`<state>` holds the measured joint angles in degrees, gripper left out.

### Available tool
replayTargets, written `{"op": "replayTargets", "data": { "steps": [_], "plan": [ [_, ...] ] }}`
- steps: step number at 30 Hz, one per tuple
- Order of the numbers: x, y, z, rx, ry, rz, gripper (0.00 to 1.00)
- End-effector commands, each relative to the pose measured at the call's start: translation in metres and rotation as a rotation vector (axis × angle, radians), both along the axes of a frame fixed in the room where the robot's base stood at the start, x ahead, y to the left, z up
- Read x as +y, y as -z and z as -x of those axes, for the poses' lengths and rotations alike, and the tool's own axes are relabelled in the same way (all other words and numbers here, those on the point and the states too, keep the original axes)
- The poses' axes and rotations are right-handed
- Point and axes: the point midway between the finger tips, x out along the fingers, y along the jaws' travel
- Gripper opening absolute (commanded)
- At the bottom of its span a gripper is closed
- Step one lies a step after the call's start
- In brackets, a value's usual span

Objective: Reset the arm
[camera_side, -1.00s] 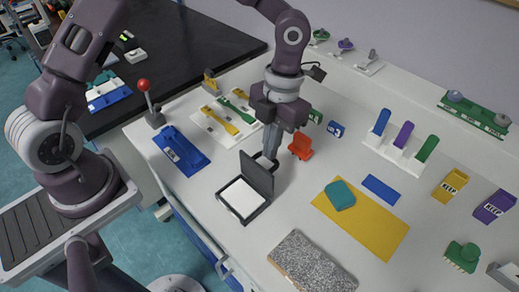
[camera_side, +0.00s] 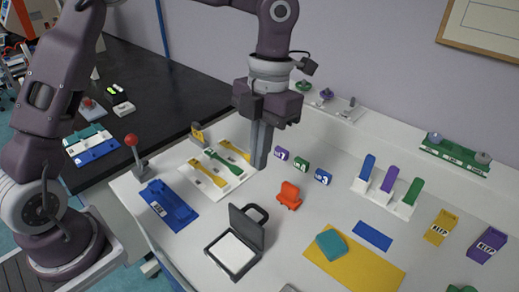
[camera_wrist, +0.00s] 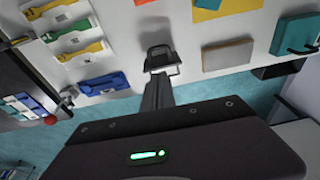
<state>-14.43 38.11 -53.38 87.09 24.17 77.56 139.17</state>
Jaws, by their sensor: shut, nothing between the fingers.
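My gripper (camera_side: 260,165) points straight down, with its fingers together and nothing between them. It hangs above the white bench, behind the black hinged box (camera_side: 236,252) and left of the orange-red piece (camera_side: 289,195). The box stands open, its dark lid raised, with a white panel inside and a black handle loop behind the lid. In the wrist view the closed fingers (camera_wrist: 157,80) point at a dark piece with a loop (camera_wrist: 161,58), which looks like the box.
Yellow and green tools (camera_side: 228,160) lie on a white tray. A blue tray (camera_side: 168,205) and red-knobbed lever (camera_side: 133,145) stand left. Small labelled blocks (camera_side: 301,163) stand right of the gripper. A rack of coloured handles (camera_side: 388,188) and yellow sheet (camera_side: 350,270) are farther right.

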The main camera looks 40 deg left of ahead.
Motion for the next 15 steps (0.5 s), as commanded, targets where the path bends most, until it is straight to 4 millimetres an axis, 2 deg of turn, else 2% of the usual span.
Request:
{"op": "replayTargets", "data": {
  "steps": [4,5,7,8,11,15],
  "plan": [
    [0.003,-0.013,0.003,-0.017,-0.065,-0.032,0.0],
    [0.006,-0.017,0.008,-0.035,-0.127,-0.06,0.0],
    [0.019,-0.028,0.024,-0.105,-0.38,-0.148,0.0],
    [0.026,-0.034,0.034,-0.147,-0.53,-0.185,0.0],
    [0.056,-0.054,0.07,-0.301,-1.13,-0.23,0.0],
    [0.09,-0.073,0.123,-0.405,-2.018,-0.05,0.0]
  ]
}}
